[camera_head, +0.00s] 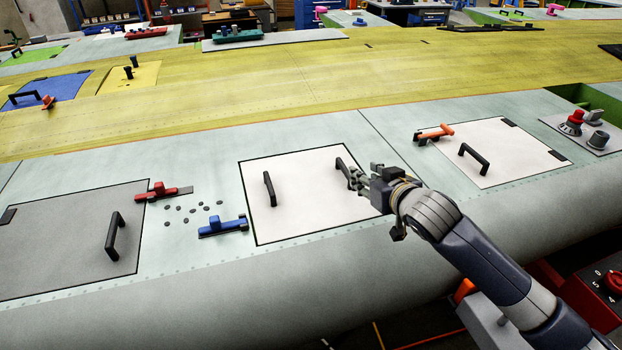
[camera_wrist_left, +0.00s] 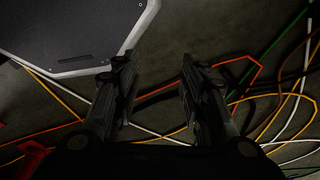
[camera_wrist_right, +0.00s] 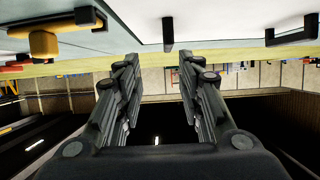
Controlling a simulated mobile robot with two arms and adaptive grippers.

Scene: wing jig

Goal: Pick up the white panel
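The white panel (camera_head: 306,213) lies in the middle of the pale wing surface in the head view, with one black handle (camera_head: 269,188) near its left edge and another (camera_head: 345,170) near its right edge. My right gripper (camera_head: 362,178) is at the right handle, over the panel's right edge. In the right wrist view its fingers (camera_wrist_right: 158,62) are apart with nothing between them; a dark handle (camera_wrist_right: 168,33) shows beyond the fingertips. My left gripper (camera_wrist_left: 157,60) is open and empty above the floor; it is outside the head view.
A second white panel (camera_head: 507,165) with a handle lies to the right, with an orange clamp (camera_head: 434,133) at its edge. A grey panel (camera_head: 70,245) lies to the left. Red (camera_head: 163,191) and blue (camera_head: 222,227) clamps and several dark discs lie between. Cables (camera_wrist_left: 265,110) cross the floor.

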